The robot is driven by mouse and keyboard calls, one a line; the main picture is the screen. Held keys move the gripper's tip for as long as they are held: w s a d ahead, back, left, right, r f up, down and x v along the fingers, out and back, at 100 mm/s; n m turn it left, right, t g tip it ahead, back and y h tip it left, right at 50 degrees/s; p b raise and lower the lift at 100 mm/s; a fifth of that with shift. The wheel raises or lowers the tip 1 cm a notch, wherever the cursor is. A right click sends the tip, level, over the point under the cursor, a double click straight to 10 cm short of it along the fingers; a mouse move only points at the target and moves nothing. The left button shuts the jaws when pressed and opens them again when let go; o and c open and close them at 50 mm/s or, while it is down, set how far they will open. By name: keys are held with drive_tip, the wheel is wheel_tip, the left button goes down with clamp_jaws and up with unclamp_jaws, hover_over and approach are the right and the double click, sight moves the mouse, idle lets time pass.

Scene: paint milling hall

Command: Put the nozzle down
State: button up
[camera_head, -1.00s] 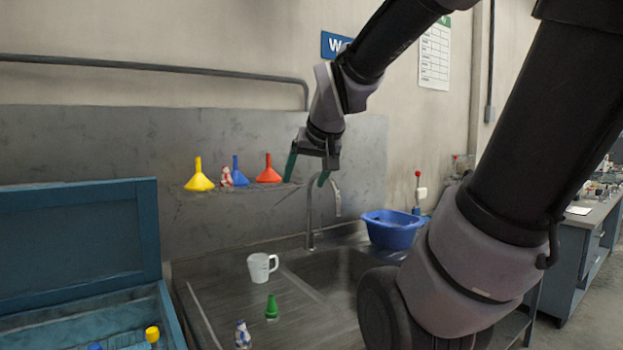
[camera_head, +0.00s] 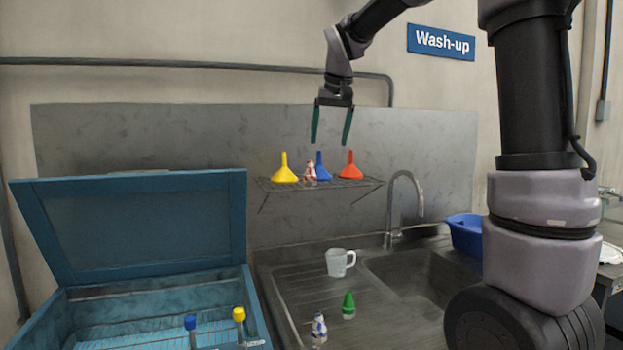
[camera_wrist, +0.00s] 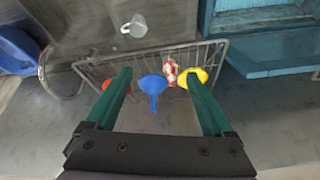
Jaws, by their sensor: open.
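No thing is held: my gripper (camera_head: 331,138) is open and empty, pointing down above the wire rack (camera_head: 330,184). In the wrist view its green fingers (camera_wrist: 158,78) spread on either side of the blue funnel (camera_wrist: 152,84), which is farther off and apart from them. I cannot tell for sure which thing is the nozzle; a small green cone-shaped piece (camera_head: 348,305) stands upright on the drainboard. On the rack stand a yellow funnel (camera_head: 284,172), a small red-and-white item (camera_head: 310,172), the blue funnel (camera_head: 319,168) and a red funnel (camera_head: 350,168).
A pale mug (camera_head: 338,263) and a small blue-and-white item (camera_head: 319,328) are on the drainboard. The sink (camera_head: 420,280) with its tap (camera_head: 408,190) is to the right, beside a blue basin (camera_head: 464,233). A blue lidded chest (camera_head: 258,318) stands open at left.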

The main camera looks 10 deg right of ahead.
approach(311, 167)
drive_tip(key=shift+n+h, duration=0.3)
drive_tip(key=x, duration=1.1)
drive_tip(key=shift+w+a+f, duration=0.1)
drive_tip(key=shift+a+f, duration=0.2)
clamp_jaws()
